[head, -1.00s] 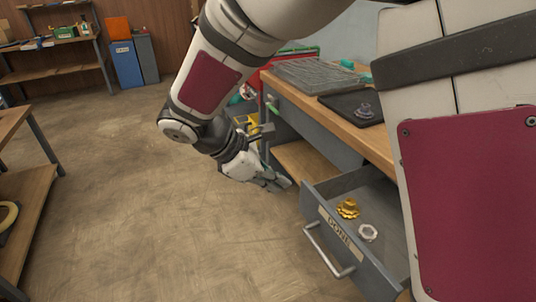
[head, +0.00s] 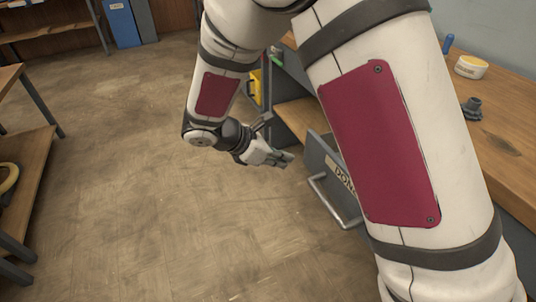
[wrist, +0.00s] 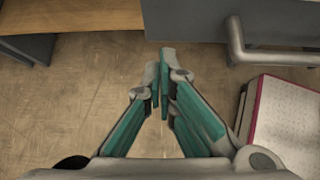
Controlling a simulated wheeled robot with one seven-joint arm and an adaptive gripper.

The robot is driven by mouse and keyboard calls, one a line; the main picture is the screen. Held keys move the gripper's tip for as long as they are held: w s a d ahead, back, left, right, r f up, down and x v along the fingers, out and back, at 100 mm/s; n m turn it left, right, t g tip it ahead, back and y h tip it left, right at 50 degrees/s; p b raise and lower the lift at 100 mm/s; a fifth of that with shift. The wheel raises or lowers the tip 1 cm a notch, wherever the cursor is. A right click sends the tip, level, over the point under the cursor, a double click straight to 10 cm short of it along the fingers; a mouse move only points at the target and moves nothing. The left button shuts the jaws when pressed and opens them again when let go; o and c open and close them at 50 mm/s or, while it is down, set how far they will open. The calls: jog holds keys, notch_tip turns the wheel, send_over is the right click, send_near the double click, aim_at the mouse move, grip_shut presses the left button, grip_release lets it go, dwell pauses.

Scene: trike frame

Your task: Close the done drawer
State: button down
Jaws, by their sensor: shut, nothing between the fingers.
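The done drawer (head: 322,158) has a grey front with a "DONE" label, partly covered by my arm. Its front stands out from the workbench, so it is open; its inside is hidden behind my arm. Its pale bar handle (head: 330,203) faces the open floor. My gripper (head: 288,158) is shut and empty, just left of the drawer front in the head view, apart from the handle. In the wrist view my fingertips (wrist: 165,72) are together over the floor, with the grey drawer front (wrist: 184,18) above them and the handle (wrist: 238,48) to the right.
The wooden workbench top (head: 500,140) bears a dark fitting (head: 472,108) and a white-and-yellow tub (head: 470,66). A lower wooden shelf (head: 300,118) lies beyond my gripper. Another table (head: 30,190) stands at far left. The floor (head: 140,180) between is clear.

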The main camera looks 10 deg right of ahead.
aim_at(307, 158)
jog(key=shift+w+d+b, duration=0.15)
jog(key=shift+w+d, duration=0.15)
jog(key=shift+d, duration=0.7)
jog(key=shift+w+d+b, duration=0.15)
jog(key=shift+w+d, duration=0.15)
jog(key=shift+d, duration=0.65)
jog(key=shift+d, duration=0.15)
jog(key=w+d, duration=0.2)
jog(key=d, duration=0.5)
jog(key=w+d, duration=0.3)
jog(key=d, duration=0.5)
jog(key=w+d+p, duration=0.1)
jog(key=w+d, duration=0.1)
jog(key=d, duration=0.5)
jog(key=shift+w+d, duration=0.2)
jog(key=shift+d, duration=0.15)
jog(key=shift+a, duration=0.4)
jog(key=a, duration=0.1)
jog(key=s+a, duration=0.1)
jog(key=a, duration=0.1)
jog(key=shift+a+p, duration=0.1)
jog(key=shift+p, duration=0.25)
jog(key=p+v, duration=0.2)
jog(key=v, duration=0.8)
